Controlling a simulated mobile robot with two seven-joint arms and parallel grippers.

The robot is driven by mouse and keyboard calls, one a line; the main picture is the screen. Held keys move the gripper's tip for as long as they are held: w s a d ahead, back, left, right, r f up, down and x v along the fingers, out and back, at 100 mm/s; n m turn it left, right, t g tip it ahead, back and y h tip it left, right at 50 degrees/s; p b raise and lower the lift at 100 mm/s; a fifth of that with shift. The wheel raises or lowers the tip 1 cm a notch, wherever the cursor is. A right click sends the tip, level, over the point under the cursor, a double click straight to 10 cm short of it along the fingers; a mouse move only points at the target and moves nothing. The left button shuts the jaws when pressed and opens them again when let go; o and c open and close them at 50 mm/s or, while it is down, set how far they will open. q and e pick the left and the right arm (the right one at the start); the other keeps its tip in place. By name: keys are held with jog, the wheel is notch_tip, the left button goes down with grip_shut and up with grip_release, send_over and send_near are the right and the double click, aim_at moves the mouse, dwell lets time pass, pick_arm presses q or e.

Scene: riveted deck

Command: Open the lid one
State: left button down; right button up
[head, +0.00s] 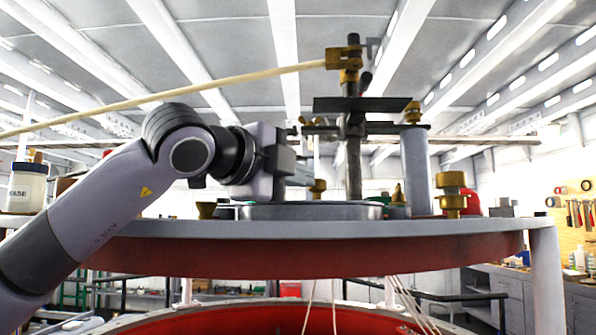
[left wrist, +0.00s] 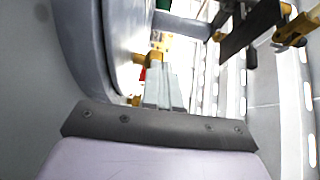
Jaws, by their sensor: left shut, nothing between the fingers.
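A low round grey piece with a pale rim (head: 310,212), which looks like the lid, lies on the raised round deck (head: 330,230) in the head view. My left gripper (head: 296,165) comes in from the left, above this piece and left of the central post. In the left wrist view its narrow grey fingers (left wrist: 164,88) are together with nothing between them. A large curved grey rim (left wrist: 85,60) stands close on the left of that view; I cannot tell whether the fingers touch it. My right gripper is in neither view.
A dark upright post with brass fittings (head: 353,150) rises behind the gripper. A long pale rod (head: 220,88) slants from it to the left. A grey cylinder (head: 416,170) and a brass fitting (head: 453,192) stand at right, a labelled jar (head: 27,188) at left.

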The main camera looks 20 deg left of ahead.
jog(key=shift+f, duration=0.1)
pick_arm(q)
jog(key=b, duration=0.1)
jog(key=w+y+b, duration=0.1)
jog(key=shift+w+d+f+n+b, duration=0.1)
jog(key=shift+d+f+n+b, duration=0.15)
jog(key=shift+n+b, duration=0.15)
jog(key=shift+w+d+r+n+t+y+b, duration=0.1)
jog(key=shift+w+r+n+t+y+b, duration=0.05)
jog(key=shift+w+n+t+y+b, duration=0.45)
jog(key=shift+s, duration=0.15)
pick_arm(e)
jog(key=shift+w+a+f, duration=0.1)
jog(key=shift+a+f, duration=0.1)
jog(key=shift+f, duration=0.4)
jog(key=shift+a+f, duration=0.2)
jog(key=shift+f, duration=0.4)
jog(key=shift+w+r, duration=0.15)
